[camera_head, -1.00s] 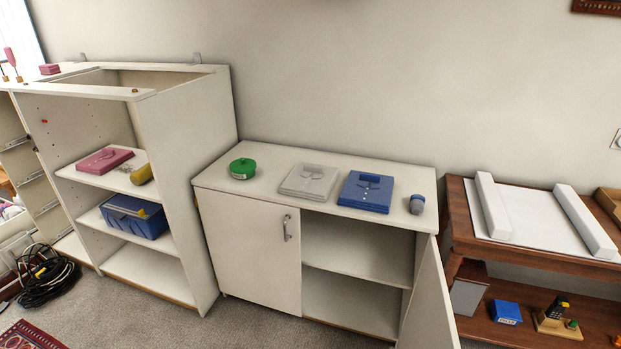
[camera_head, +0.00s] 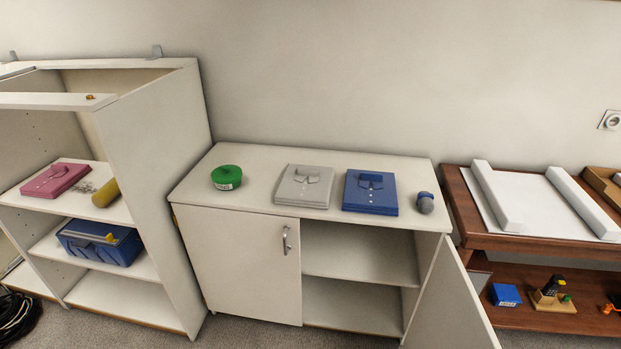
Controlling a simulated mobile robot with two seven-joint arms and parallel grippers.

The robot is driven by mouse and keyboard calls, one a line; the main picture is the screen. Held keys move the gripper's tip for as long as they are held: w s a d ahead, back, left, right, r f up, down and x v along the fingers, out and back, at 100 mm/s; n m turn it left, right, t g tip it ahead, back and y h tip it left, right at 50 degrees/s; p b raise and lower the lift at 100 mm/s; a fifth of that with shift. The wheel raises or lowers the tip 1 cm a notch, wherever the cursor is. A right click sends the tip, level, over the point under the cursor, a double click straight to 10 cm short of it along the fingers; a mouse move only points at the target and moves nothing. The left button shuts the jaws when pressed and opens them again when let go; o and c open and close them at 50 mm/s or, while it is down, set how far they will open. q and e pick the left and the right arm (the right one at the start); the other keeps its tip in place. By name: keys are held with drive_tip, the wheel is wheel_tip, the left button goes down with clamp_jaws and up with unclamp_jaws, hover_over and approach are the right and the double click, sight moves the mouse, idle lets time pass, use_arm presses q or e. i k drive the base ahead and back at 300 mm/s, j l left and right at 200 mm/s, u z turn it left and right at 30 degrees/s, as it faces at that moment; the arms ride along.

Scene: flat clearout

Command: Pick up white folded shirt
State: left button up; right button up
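The white folded shirt (camera_head: 304,186) lies flat on top of the low white cabinet (camera_head: 250,160). It looks light grey-white, with a collar and a line of buttons. A blue folded shirt (camera_head: 370,193) lies just to its right, with a narrow gap between them. A round green container (camera_head: 227,177) stands to its left, apart from it. Neither of my grippers shows in the head view.
A small grey-blue object (camera_head: 425,202) stands at the cabinet's right end. The cabinet's right door (camera_head: 455,300) hangs open toward me; its left door (camera_head: 240,262) is shut. An open shelf unit (camera_head: 160,160) stands left, a brown table (camera_head: 465,215) right.

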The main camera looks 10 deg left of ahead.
sight(301, 185)
drive_tip(key=i+j+z, duration=0.4)
drive_tip(key=i+j, duration=0.25)
drive_tip(key=j, duration=0.15)
drive_tip(key=i+j+z, duration=0.1)
drive_tip(key=i+j, duration=0.4)
drive_tip(key=i, duration=0.1)
